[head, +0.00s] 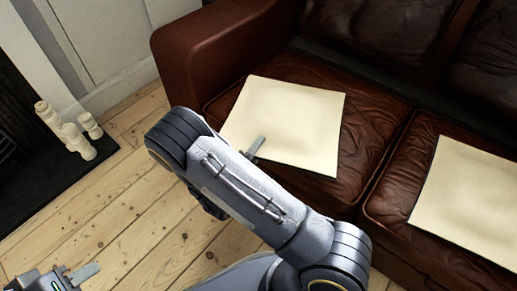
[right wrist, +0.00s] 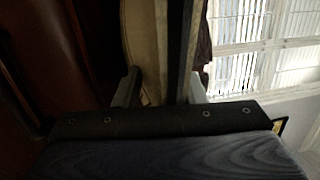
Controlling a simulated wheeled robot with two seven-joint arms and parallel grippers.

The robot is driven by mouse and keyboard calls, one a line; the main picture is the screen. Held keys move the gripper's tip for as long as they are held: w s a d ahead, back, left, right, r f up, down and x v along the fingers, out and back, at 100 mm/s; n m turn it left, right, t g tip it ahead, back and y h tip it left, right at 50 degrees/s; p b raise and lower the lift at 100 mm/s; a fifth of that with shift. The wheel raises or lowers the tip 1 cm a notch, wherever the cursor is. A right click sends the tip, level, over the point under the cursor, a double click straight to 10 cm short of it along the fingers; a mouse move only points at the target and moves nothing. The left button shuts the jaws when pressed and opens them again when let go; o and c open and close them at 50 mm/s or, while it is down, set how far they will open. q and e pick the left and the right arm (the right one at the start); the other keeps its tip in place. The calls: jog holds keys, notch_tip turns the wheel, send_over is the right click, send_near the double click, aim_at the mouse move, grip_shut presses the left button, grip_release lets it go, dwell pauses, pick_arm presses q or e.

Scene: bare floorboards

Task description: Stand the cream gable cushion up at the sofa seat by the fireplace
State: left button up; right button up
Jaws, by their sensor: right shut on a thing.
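A square cream cushion (head: 290,120) is over the sofa seat nearest the fireplace, in the head view. It looks about flat; whether its near edge is lifted I cannot tell. My right gripper (head: 254,147) is at its near edge, mostly hidden behind my own forearm, with one finger showing against the cream face. In the right wrist view the right gripper (right wrist: 160,92) has the pale cushion edge (right wrist: 143,45) between its fingers and is shut on it. My left gripper (head: 75,274) is at the bottom left corner, over the floor, cut off by the frame.
A second cream cushion (head: 470,195) lies on the right seat of the brown leather sofa (head: 215,50). The sofa arm stands left of the first seat. A dark hearth (head: 60,180) with cream candles (head: 75,138) is at the left. The floorboards (head: 130,215) between are clear.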

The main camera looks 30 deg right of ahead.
jog(key=shift+r, duration=0.1)
jog(key=o, duration=1.3)
